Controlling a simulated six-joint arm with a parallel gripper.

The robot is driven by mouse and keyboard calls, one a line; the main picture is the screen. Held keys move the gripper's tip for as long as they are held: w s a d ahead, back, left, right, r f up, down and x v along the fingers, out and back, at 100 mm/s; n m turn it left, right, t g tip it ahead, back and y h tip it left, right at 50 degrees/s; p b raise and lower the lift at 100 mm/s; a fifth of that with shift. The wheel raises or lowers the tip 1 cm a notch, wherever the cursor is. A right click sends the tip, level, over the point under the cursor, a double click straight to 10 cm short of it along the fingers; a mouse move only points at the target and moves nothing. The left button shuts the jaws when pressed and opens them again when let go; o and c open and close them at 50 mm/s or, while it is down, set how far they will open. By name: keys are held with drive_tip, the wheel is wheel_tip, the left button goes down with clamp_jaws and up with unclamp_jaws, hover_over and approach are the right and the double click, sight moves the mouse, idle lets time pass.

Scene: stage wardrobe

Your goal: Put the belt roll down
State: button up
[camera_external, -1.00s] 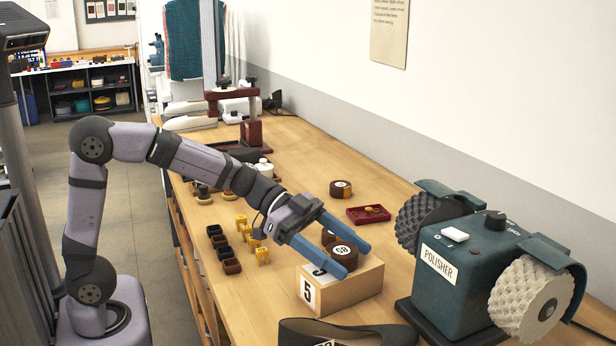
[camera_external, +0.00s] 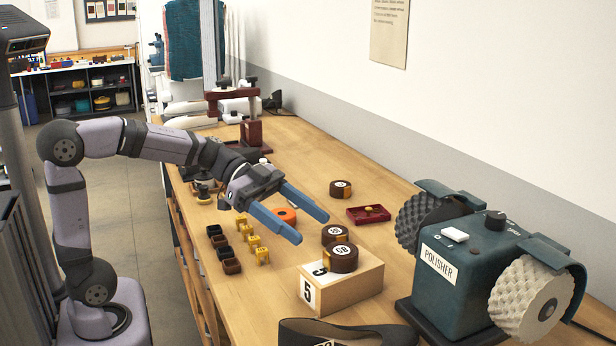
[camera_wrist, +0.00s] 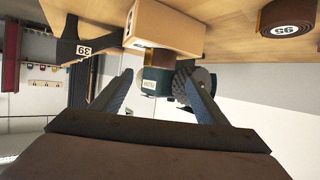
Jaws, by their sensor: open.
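A brown belt roll (camera_external: 343,259) with a white number label sits on top of the wooden box (camera_external: 352,287) marked 5. A second brown roll (camera_external: 335,234) shows just behind it; whether it stands on the box or the table I cannot tell. My gripper (camera_external: 313,228) is open and empty, above the bench, up and left of the box and apart from both rolls. In the wrist view, which looks upside down, the open fingers (camera_wrist: 155,80) have nothing between them, and the box (camera_wrist: 170,27) lies beyond them.
The teal polisher (camera_external: 455,260) stands right of the box. A dark belt (camera_external: 345,331) lies in front. An orange roll (camera_external: 286,215) is partly behind my fingers. Another roll (camera_external: 340,188) and a red tray (camera_external: 369,214) lie farther back. Small yellow stands (camera_external: 253,241) and dark cups are left.

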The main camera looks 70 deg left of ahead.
drive_tip(key=shift+v, duration=0.9)
drive_tip(key=s+a+r+n+g+y+p, duration=0.3)
drive_tip(key=s+p, duration=0.6)
drive_tip(key=p, duration=1)
drive_tip(key=s+a+r+n+g+y+p, duration=0.4)
drive_tip(key=s+a+r+n+y+p, duration=0.3)
drive_tip(key=p, duration=1.2)
drive_tip(key=s+a+n+y, duration=0.1)
drive_tip(key=s, duration=0.2)
drive_tip(key=shift+g+p, duration=0.3)
drive_tip(key=shift+p, duration=0.1)
